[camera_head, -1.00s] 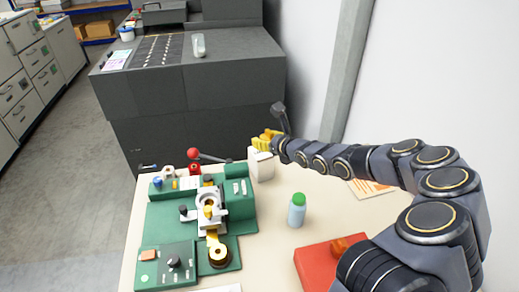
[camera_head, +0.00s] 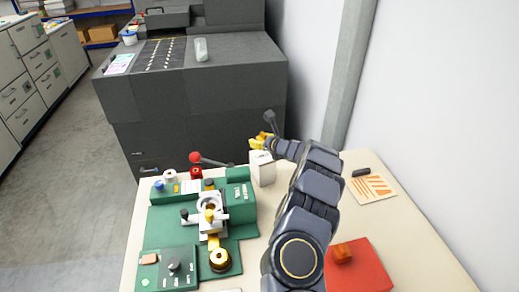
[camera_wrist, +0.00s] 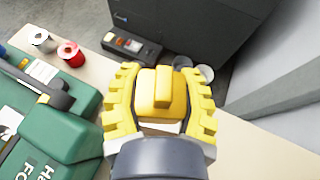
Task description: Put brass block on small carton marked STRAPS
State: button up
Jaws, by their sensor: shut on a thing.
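My gripper (camera_head: 262,142) has yellow fingers and is at the far edge of the table, above a small white carton (camera_head: 263,171). In the wrist view my gripper (camera_wrist: 160,100) is shut on the brass block (camera_wrist: 160,88), a yellow block with a raised ridge on top. In that view a strip of white shows just under the block. I cannot tell whether the block touches the carton. The carton stands upright beside the green machine, and no marking on it is readable. In the head view the block is hard to tell from the yellow fingers.
A dark grey cabinet (camera_head: 210,105) stands behind the table.

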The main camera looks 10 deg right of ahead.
aim_at(259, 153)
jog(key=shift+w+d+f, duration=0.1)
jog(key=shift+w+f, duration=0.7)
jog(key=shift+f, duration=0.1)
notch_tip(259, 153, down, 3)
jog(key=shift+f, duration=0.15)
jog(key=shift+w, duration=0.1)
jog(key=o, duration=1.1)
jog(key=shift+f, duration=0.1)
